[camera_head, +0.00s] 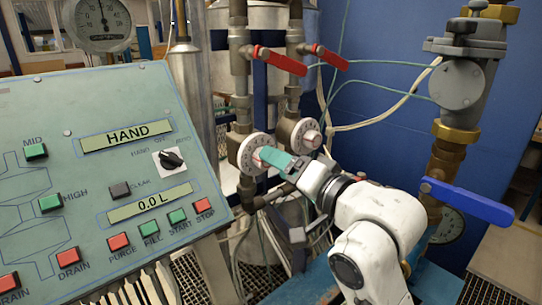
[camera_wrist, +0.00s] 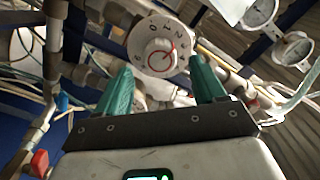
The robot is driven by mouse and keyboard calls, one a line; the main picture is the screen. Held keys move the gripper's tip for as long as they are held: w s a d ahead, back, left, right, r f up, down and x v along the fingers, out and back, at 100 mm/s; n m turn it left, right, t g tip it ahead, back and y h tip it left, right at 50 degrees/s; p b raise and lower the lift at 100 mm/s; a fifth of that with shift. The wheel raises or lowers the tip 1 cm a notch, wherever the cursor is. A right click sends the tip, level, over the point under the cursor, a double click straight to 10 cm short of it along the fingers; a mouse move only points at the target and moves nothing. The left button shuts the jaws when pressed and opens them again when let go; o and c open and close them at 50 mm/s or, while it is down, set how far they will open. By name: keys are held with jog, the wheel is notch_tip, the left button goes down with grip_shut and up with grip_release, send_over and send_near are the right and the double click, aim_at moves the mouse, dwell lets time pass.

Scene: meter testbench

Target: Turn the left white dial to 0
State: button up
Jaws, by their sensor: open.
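The left white dial (camera_head: 250,154) is a round white disc with dark markings on a pipe, partly hidden by my gripper. The right white dial (camera_head: 308,134) sits beside it. My gripper (camera_head: 268,157) has teal fingers that reach to the front of the left dial. In the wrist view, a numbered white dial (camera_wrist: 153,30) with a central knob (camera_wrist: 160,56) marked in red lies just beyond the fingertips, roughly between them. My gripper (camera_wrist: 162,76) is open there, one finger on each side, with nothing held. I cannot tell whether the fingers touch the knob, nor read its exact setting.
Two red lever handles (camera_head: 280,61) stand above the dials. A control panel (camera_head: 105,190) reading "HAND" and "0.0 L" fills the left. A brass-fitted pipe with a blue lever (camera_head: 467,200) stands at the right. Thin hoses run behind the arm.

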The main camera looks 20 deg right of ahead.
aim_at(257, 162)
jog(key=x, duration=0.3)
jog(key=shift+w+a, duration=0.1)
jog(key=shift+w, duration=0.05)
jog(key=shift+c, duration=0.4)
jog(key=c, duration=1)
jog(key=shift+f+n, duration=0.1)
jog(key=shift+n, duration=0.3)
jog(key=n+b, duration=0.5)
jog(key=n, duration=0.6)
jog(key=shift+a, duration=0.15)
